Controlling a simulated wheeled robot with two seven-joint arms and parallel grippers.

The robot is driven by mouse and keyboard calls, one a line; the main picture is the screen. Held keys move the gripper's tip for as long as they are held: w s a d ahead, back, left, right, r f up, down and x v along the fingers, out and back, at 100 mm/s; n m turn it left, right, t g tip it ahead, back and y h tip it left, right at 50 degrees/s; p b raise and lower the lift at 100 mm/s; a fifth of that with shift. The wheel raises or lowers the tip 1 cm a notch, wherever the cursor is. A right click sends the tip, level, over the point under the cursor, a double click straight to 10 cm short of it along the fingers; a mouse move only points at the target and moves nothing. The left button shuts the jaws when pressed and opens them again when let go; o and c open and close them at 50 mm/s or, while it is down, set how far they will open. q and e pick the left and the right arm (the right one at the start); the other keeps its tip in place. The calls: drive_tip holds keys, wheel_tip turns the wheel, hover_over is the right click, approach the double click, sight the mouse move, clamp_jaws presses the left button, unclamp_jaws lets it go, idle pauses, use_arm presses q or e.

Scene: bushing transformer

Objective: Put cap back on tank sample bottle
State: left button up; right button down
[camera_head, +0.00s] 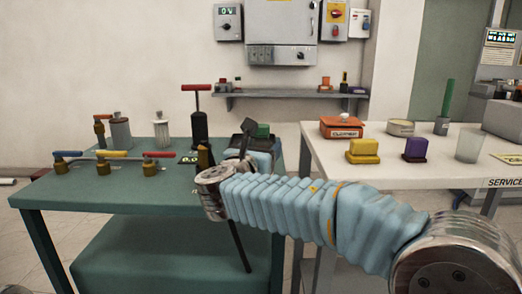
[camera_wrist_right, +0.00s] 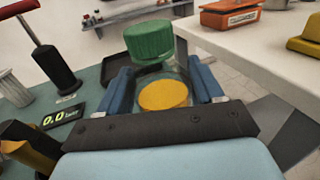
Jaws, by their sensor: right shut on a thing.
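The green cap (camera_wrist_right: 148,42) is at the top of the clear sample bottle (camera_wrist_right: 172,73), with yellow liquid in it, in the right wrist view. I cannot tell whether the cap is seated on the neck or only just above it. My right gripper (camera_wrist_right: 163,85) has its blue fingers on both sides of the bottle body, below the cap, and is shut on it. In the head view the green cap (camera_head: 263,130) shows just past my right gripper (camera_head: 258,145), over the right end of the green table; the bottle is mostly hidden there. My left gripper is not in view.
The green table (camera_head: 120,200) carries valves with coloured handles (camera_head: 103,160), a red-handled pump (camera_head: 198,115) and a small display (camera_wrist_right: 60,115). A gap separates it from the white service table (camera_head: 375,180), which holds an orange box (camera_head: 342,127), yellow and purple blocks and a glass.

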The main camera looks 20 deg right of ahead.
drive_tip(key=shift+f, duration=0.2)
drive_tip(key=shift+c, duration=0.8)
unclamp_jaws()
drive_tip(key=shift+r, duration=0.1)
drive_tip(key=shift+s+a+r, duration=0.1)
drive_tip(key=b+v, duration=0.1)
drive_tip(key=v, duration=1.1)
